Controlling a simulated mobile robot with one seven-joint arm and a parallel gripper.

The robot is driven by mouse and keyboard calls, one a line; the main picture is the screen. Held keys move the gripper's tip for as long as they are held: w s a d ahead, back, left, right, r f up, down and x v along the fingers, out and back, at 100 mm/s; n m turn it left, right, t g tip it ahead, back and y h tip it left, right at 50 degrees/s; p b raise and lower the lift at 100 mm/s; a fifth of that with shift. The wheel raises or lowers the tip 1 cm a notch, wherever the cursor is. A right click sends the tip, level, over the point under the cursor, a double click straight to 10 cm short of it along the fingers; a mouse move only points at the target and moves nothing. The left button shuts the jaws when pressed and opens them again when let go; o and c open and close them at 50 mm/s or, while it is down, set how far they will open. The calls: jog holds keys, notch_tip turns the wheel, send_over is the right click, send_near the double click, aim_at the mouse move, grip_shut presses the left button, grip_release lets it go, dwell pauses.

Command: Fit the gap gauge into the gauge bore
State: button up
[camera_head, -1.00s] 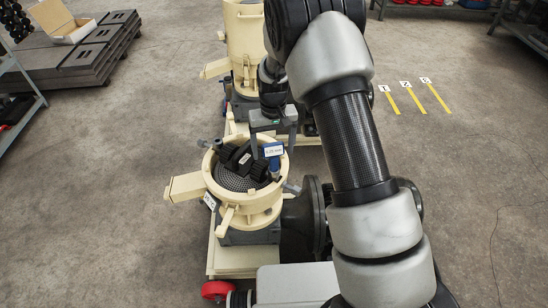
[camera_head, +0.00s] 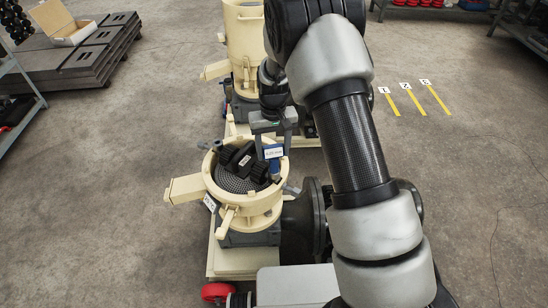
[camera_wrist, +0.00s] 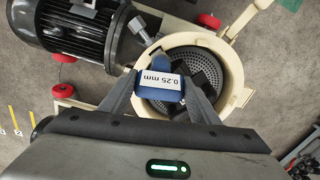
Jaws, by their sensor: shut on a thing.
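The gap gauge is a blue block with a white label reading 0.25 mm (camera_wrist: 160,84). My gripper (camera_wrist: 160,72) is shut on it, one finger on each side. In the head view my gripper (camera_head: 274,146) holds the gauge (camera_head: 275,165) upright above the right part of the near pellet mill's open cream housing (camera_head: 251,205). Inside the housing are a perforated grey die (camera_head: 234,183) and black rollers (camera_head: 232,155). The gauge and my fingers cover part of the rollers. I cannot make out the gauge bore, or whether the gauge touches anything below.
A black motor (camera_wrist: 68,27) adjoins the mill. Cream and grey handles stick out around the housing rim. A second cream mill (camera_head: 244,40) stands behind. Grey slabs with an open box (camera_head: 70,28) lie at the back left.

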jog(key=shift+r+p, duration=2)
jog(key=shift+r, duration=1.55)
jog(key=shift+d, duration=0.1)
